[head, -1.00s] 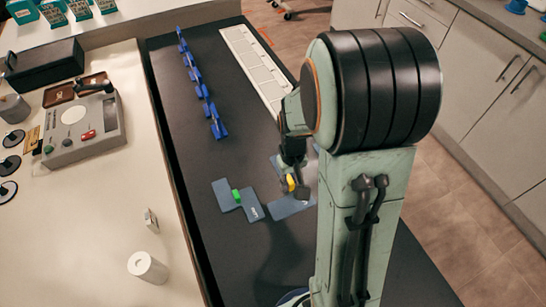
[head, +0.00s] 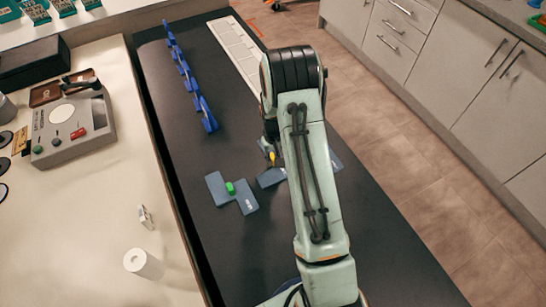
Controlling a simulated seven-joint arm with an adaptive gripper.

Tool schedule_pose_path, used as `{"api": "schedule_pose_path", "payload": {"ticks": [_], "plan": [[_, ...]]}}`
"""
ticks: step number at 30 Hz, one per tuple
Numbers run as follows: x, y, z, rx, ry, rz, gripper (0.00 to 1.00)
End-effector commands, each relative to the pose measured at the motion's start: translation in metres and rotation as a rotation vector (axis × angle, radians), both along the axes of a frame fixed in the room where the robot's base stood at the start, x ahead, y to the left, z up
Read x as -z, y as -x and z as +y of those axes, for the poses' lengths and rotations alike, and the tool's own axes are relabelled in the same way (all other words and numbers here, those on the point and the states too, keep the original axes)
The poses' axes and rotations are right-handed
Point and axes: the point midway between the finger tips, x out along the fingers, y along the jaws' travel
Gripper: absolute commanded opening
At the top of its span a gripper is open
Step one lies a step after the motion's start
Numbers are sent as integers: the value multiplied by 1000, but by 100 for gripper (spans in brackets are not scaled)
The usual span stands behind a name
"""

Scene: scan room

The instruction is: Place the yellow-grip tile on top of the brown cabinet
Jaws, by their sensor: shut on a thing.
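My gripper (head: 269,151) is shut on the yellow grip (head: 272,158) of a blue-grey tile (head: 270,178), over the dark bench mat. My arm hides part of the tile and most of the fingers. I cannot tell whether the tile is clear of the mat. A tile with a green grip (head: 230,188) lies to the left, touching or overlapping another blue-grey piece (head: 245,201). I see no clearly brown cabinet; the cabinets at right (head: 440,75) are pale.
A row of blue holders (head: 190,80) and a white slotted strip (head: 236,50) lie farther back on the dark mat (head: 180,150). A grey control box (head: 70,128) and a white roll (head: 143,263) stand on the left counter. The mat's front left is clear.

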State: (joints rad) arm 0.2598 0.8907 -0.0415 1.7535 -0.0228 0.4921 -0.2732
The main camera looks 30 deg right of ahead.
Motion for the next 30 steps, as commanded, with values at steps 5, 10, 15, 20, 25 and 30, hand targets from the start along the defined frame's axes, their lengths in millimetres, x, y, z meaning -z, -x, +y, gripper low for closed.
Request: {"api": "schedule_pose_path", "payload": {"ticks": [5,10,15,20,25,30], "plan": [[0,0,0,0,0,-1,0],[2,0,0,0,0,0,38],[2,0,0,0,0,0,42],[1,0,0,0,0,-1,42],[-19,-1,0,0,1,-4,42],[-59,-1,0,0,2,-5,42]]}}
